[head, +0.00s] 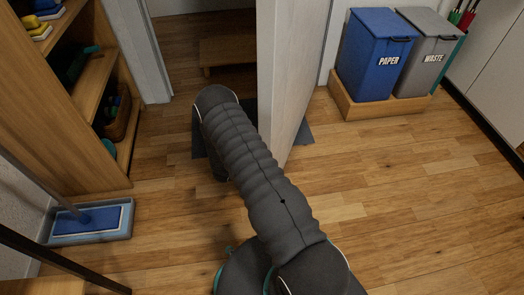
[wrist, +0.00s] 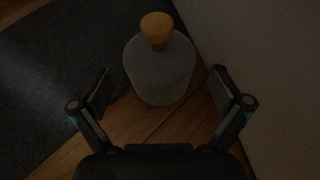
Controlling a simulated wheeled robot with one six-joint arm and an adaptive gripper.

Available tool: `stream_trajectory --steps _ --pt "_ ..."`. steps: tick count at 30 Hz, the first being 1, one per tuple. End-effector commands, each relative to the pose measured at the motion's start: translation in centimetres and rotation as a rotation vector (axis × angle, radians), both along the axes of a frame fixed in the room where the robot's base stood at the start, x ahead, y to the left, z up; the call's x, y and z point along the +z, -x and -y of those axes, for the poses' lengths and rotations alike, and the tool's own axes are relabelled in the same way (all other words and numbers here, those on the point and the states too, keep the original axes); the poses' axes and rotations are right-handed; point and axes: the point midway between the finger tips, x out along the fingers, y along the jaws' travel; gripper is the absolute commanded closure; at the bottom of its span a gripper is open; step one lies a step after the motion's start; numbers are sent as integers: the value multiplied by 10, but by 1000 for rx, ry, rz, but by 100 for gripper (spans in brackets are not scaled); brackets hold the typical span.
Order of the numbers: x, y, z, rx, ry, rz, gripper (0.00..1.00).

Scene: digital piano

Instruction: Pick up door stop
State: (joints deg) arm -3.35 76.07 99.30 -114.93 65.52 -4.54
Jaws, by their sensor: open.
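The door stop (wrist: 160,72) is a grey rounded cylinder with an orange-brown knob on top. In the wrist view it stands upright on the wooden floor, close to the pale door panel on the right. My gripper (wrist: 166,88) is open, with one finger to the left and one to the right of the near part of the door stop. I see no clear contact, and nothing is held. In the head view my arm hides the door stop and my gripper.
The open door (head: 292,85) stands just right of my arm. A dark mat (wrist: 60,75) lies left of the door stop. A wooden shelf (head: 100,70) and a blue mop tray (head: 65,236) are at the left. Paper (head: 372,60) and waste (head: 424,60) bins stand at the back right.

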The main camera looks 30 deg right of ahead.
Motion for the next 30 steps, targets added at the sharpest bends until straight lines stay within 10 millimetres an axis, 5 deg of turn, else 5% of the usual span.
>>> stream_trajectory --steps 12,22,23,30 --pt "-17 -22 37 -4 0 1 0" --pt "-19 -26 42 0 -1 -1 0" --pt "-19 -26 42 0 -1 -1 3" --pt "-19 -26 42 -1 -1 -1 62"
